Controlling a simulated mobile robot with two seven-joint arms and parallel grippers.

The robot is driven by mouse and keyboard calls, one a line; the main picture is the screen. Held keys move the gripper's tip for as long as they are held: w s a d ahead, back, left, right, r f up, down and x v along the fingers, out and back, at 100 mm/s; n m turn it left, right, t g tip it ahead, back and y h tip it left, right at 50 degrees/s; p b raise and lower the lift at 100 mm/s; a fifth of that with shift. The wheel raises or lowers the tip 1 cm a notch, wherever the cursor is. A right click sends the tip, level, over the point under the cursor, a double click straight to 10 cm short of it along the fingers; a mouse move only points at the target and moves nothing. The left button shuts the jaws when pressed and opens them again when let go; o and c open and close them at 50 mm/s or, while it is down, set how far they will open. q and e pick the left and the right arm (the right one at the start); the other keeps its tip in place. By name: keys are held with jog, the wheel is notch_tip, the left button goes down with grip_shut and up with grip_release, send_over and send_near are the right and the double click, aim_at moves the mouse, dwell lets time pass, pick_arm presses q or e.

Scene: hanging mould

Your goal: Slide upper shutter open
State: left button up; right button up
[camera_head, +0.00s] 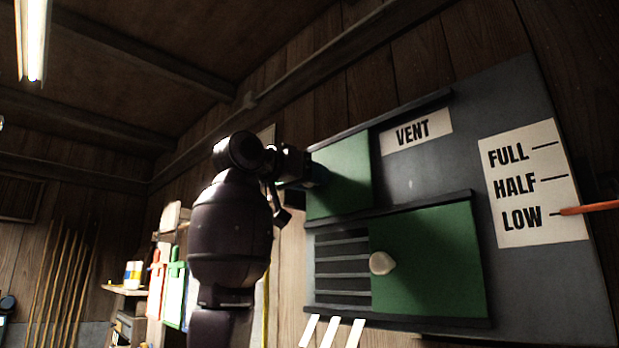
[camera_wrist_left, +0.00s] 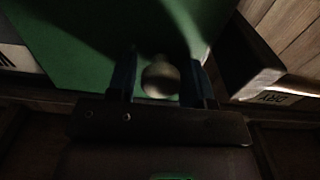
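The upper shutter (camera_head: 345,175) is a green panel at the left end of its rails on the grey vent board in the head view. In the left wrist view, the green panel (camera_wrist_left: 85,45) fills the upper left. My left gripper (camera_head: 303,172) is at the panel's left side, its fingertips partly hidden by my arm. In the wrist view my left gripper (camera_wrist_left: 160,80) has its two blue fingers on either side of a pale round knob (camera_wrist_left: 160,79); narrow dark gaps seem to separate them from it. My right gripper is not in view.
The lower green shutter (camera_head: 430,262) sits to the right, with slats (camera_head: 342,268) bare on its left. A VENT label (camera_head: 416,132) is right of the upper shutter. A FULL/HALF/LOW card (camera_head: 530,185) with an orange pointer (camera_head: 590,208) is farther right.

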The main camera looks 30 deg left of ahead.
aim_at(390, 160)
pick_arm(q)
grip_shut()
jog(key=s+d+b, duration=0.1)
jog(key=d, duration=0.3)
jog(key=s+d+b, duration=0.1)
jog(key=s+d, duration=0.1)
jog(key=d, duration=0.3)
jog(key=s+d+b, duration=0.1)
jog(key=s+d, duration=0.1)
jog(key=d, duration=0.3)
jog(key=shift+d+b, duration=0.1)
jog(key=shift+b, duration=0.2)
jog(key=shift+s+d, duration=0.1)
jog(key=shift+d, duration=0.25)
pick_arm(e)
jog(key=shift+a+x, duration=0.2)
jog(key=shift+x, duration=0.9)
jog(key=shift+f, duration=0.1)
pick_arm(q)
jog(key=shift+o, duration=0.4)
grip_release()
jog(key=shift+o, duration=1)
jog(key=shift+s+d, duration=0.1)
jog(key=shift+d, duration=0.1)
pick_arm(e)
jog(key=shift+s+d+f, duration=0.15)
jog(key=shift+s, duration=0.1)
